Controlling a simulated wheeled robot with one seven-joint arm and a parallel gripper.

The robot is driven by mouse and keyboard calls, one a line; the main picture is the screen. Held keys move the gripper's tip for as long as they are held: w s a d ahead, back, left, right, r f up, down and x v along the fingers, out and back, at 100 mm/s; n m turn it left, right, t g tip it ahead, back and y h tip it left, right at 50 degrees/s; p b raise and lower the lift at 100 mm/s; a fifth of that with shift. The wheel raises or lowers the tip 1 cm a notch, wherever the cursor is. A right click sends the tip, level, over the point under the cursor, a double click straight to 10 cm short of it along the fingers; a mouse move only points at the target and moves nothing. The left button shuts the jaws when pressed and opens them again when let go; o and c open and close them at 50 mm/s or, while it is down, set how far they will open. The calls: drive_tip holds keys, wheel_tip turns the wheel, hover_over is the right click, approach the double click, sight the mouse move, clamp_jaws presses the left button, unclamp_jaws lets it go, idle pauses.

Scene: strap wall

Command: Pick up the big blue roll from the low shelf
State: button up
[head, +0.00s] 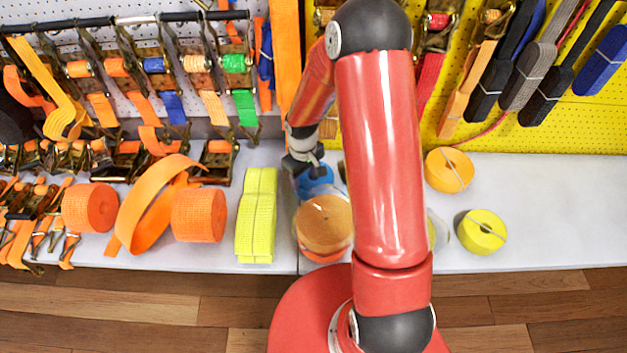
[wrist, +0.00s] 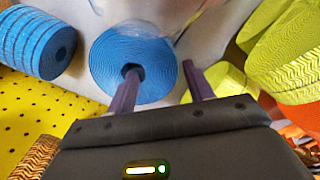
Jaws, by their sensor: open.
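A blue roll (wrist: 112,50) shows its round coiled face in the middle of the wrist view. In the head view a blue roll (head: 314,179) sits on the shelf at the back, below my gripper and partly hidden by it. A second blue roll (wrist: 38,42) with a ribbed side stands at the upper left of the wrist view. My gripper (head: 302,160) is open and empty. In the wrist view my gripper's (wrist: 163,80) left finger overlaps the central roll's hub; its right finger is just beyond the right edge. I cannot tell whether they touch.
A tan-topped roll (head: 324,222) stands in front of the blue one. A yellow-green strap bundle (head: 257,215) and an orange roll (head: 198,215) lie to the left. A yellow roll (head: 481,232) and an orange-yellow roll (head: 449,170) stand right. The shelf's far right (head: 570,215) is bare.

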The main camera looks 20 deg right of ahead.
sight(304, 183)
wheel_tip(304, 183, down, 4)
drive_tip(key=shift+r, duration=0.1)
drive_tip(key=c, duration=0.9)
drive_tip(key=shift+c, duration=0.2)
drive_tip(key=shift+r, duration=0.15)
drive_tip(key=shift+w+r+p, duration=0.1)
drive_tip(key=shift+r+p, duration=0.85)
drive_tip(key=shift+r, duration=0.35)
drive_tip(key=shift+f, duration=0.1)
drive_tip(key=shift+b, duration=0.45)
